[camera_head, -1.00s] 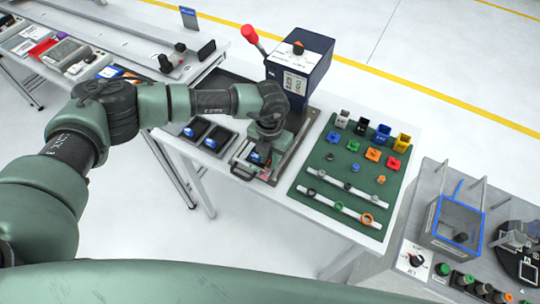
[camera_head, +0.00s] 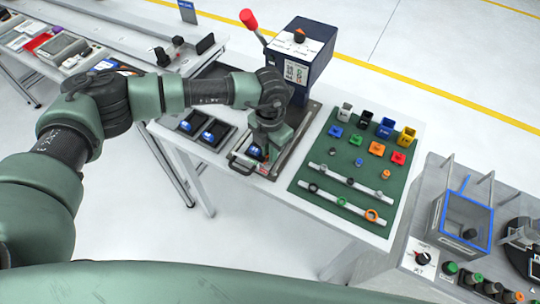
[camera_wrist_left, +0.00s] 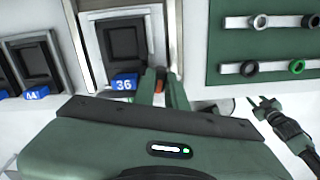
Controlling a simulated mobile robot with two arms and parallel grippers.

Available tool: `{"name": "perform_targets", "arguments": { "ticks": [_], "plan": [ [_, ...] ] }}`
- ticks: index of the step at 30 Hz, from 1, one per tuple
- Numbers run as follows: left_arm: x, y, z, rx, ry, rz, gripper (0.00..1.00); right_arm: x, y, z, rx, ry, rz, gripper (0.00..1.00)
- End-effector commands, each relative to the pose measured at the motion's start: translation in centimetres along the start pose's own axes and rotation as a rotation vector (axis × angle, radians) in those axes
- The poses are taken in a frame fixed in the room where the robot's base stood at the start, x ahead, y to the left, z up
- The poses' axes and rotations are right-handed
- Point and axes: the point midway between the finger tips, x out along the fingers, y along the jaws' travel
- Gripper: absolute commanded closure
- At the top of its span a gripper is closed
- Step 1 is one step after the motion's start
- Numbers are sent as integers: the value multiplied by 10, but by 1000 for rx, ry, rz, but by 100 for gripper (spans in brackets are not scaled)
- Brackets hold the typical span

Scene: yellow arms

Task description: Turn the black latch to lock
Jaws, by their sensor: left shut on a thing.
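My left gripper (camera_head: 262,148) reaches down over the near part of the metal fixture (camera_head: 282,165) in front of the dark blue press. In the left wrist view its fingers (camera_wrist_left: 163,90) are close together, shut on a small dark piece with an orange-red edge (camera_wrist_left: 160,74), apparently the black latch. The fingers hide most of it, so its angle cannot be told. A dark square recess with a blue "36" label (camera_wrist_left: 124,83) lies just left of the fingers.
The blue press (camera_head: 300,62) with a red-knobbed lever (camera_head: 249,20) stands behind the fixture. Black trays (camera_head: 215,134) lie left of it. A green board (camera_head: 330,160) with coloured parts and white rails lies close on the right. Floor is clear beyond the table's front edge.

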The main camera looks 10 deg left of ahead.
Motion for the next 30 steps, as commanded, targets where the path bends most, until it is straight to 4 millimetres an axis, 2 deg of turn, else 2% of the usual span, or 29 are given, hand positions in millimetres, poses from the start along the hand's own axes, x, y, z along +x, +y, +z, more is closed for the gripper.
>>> {"name": "perform_targets", "arguments": {
  "ticks": [1, 3, 21, 30],
  "plan": [
    [6, 1, 1, 42, -3, 1, 100, 16, 0, 1, 0, 0, 0, 65],
    [7, 1, 1, 108, -3, 1, 100, 26, -1, 2, 0, 0, 0, 65],
    [6, 1, 1, 679, -4, 3, 100, 117, -2, 10, 0, 0, 0, 65],
    [5, 1, 1, 959, -5, 3, 100, 156, -3, 14, 0, 0, 0, 65]
  ]
}}
